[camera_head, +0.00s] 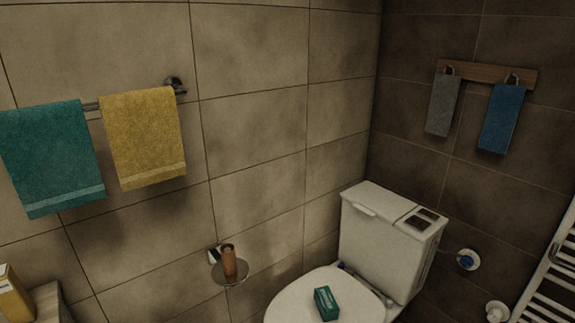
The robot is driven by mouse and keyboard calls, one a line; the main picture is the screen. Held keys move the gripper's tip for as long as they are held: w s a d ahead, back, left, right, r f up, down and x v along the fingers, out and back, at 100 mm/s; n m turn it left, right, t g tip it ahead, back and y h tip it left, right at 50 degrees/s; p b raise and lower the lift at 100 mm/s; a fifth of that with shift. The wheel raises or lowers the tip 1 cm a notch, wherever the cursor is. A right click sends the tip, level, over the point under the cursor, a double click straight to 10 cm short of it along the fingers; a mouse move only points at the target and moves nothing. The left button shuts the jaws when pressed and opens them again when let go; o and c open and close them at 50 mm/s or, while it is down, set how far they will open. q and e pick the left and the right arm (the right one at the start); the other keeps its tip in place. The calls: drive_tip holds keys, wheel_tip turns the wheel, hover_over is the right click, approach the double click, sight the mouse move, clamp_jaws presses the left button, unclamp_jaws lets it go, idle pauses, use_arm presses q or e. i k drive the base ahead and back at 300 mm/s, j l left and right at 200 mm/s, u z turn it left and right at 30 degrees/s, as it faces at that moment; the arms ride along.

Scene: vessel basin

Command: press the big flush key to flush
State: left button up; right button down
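A white toilet stands in the corner at the lower right, with its cistern (385,243) against the wall. A dark flush plate (420,220) is set in the right part of the cistern top. It seems to hold light and dark parts, but it is too small to tell which key is the big one. The toilet lid (290,305) is down. Neither of my grippers is in view.
A small green box (326,303) lies on the lid. A brown cup (229,262) sits in a wall holder to the left. Teal (52,155) and yellow (143,135) towels hang on a rail. Grey (443,105) and blue (502,118) cloths hang above the cistern. A white radiator (550,275) stands right.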

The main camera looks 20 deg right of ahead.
sight(419, 225)
drive_tip(key=z, duration=1.6)
